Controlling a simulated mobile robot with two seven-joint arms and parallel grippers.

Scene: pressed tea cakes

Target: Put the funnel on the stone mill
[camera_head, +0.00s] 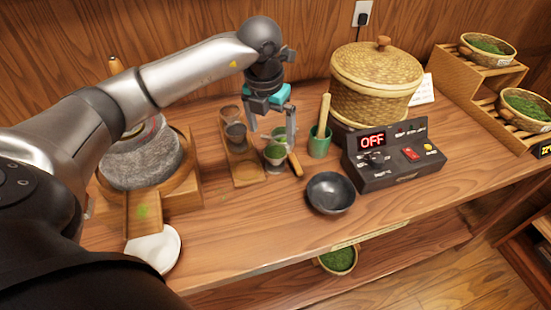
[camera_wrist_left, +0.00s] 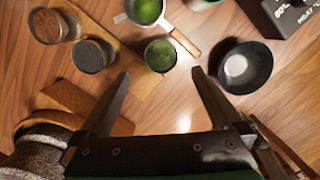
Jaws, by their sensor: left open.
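The round grey stone mill (camera_head: 140,160) stands at the left in the head view, partly hidden by my left arm. I cannot clearly single out the funnel. A small dark round vessel with green content (camera_head: 275,153) stands just below my left gripper (camera_head: 272,130); it also shows in the left wrist view (camera_wrist_left: 160,55). My left gripper is open and points down, its fingertips to either side of that vessel in the wrist view and apart from it. Two small dark cups, one rear (camera_head: 230,112) and one front (camera_head: 236,132), stand on a wooden board (camera_head: 247,174). My right gripper is not in view.
A wooden-handled pan (camera_wrist_left: 145,10) lies close to the green-filled vessel. A green cup (camera_head: 320,146) with a wooden tool, a black bowl (camera_head: 331,193), a control box (camera_head: 395,160) and a lidded basket (camera_head: 375,85) stand to the right. The table's front middle (camera_head: 250,225) is clear.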

